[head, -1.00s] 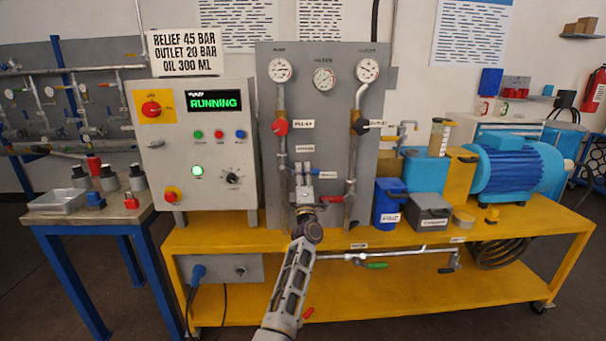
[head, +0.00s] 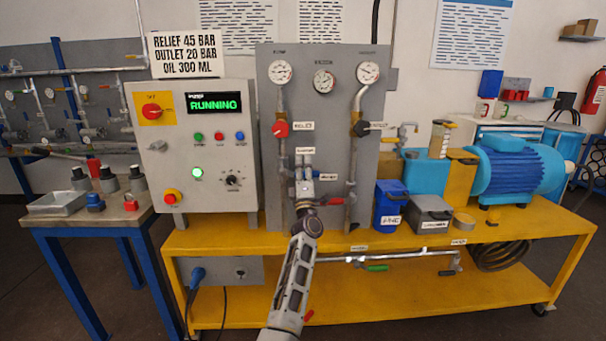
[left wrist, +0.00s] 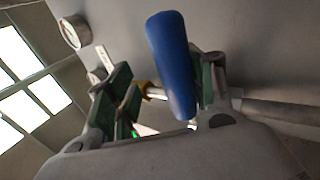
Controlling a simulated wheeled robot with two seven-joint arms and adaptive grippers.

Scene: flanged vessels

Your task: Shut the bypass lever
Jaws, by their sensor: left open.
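A blue-handled lever (head: 316,174) is on the pipework of the grey panel, mostly hidden behind my gripper in the head view. Its label is too small to read, so I cannot confirm that it is the bypass lever. In the left wrist view its blue handle (left wrist: 172,62) stands large between the green-padded fingers. My left gripper (head: 304,167) is open, with the fingers on either side of the handle. A gap shows on the left; I cannot tell whether the right finger touches it. My right gripper is not in view.
A red lever (head: 333,201) sits just below right of my gripper. A red valve knob (head: 280,129) and a dark one (head: 361,128) are higher on the panel (head: 318,105). The control box (head: 208,150) stands left.

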